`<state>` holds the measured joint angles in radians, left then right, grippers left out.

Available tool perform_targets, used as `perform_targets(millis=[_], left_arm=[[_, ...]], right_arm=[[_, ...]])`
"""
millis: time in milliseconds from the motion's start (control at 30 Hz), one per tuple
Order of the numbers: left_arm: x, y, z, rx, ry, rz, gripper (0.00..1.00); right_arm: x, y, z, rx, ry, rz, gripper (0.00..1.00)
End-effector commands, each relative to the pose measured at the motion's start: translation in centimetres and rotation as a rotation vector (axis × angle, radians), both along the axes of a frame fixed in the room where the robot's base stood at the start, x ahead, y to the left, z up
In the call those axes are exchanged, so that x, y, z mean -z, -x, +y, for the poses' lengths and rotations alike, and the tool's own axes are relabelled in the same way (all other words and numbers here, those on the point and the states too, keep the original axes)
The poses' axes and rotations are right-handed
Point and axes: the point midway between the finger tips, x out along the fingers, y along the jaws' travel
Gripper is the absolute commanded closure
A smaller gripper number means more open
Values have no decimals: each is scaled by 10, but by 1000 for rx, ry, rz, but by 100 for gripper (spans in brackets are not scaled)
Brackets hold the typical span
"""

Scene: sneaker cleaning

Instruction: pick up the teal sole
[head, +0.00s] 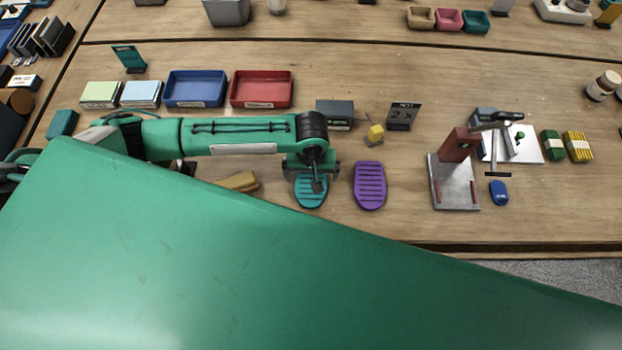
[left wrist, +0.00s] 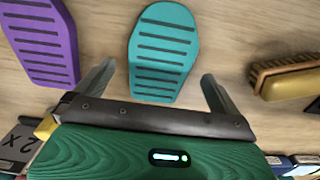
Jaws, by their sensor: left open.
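The teal sole (head: 311,192) lies flat on the wooden table in the head view, partly covered by my left gripper. In the left wrist view the teal sole (left wrist: 163,52) shows dark cross grooves and lies between and beyond the two fingertips. My left gripper (head: 318,184) is over the sole; in the left wrist view its fingers (left wrist: 157,82) are spread, with nothing between them held. My right gripper is not in view.
A purple sole (head: 370,186) lies just right of the teal one. A wooden brush (head: 240,182) lies to the left. A "2 x" sign (head: 403,116) and a yellow-topped item (head: 375,134) stand behind. A metal stand (head: 455,180) is farther right. My large green body part covers the foreground.

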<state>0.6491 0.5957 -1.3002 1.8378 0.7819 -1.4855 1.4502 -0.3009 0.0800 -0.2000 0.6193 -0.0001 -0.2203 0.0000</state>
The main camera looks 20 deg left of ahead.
Motion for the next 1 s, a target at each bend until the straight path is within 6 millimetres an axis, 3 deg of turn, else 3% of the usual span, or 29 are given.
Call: perform_targets(millis=[33, 200, 467, 733, 1000], left_arm=[[4, 1, 0, 0, -2, 3, 0], [25, 1, 0, 1, 0, 0, 0], [30, 1, 0, 2, 0, -1, 0], [29, 1, 0, 1, 0, -1, 46], [28, 1, 0, 1, 1, -1, 47]], right_arm=[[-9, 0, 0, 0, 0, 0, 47], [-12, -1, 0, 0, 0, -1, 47], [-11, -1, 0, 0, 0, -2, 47], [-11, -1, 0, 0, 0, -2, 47], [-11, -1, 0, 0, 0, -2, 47]])
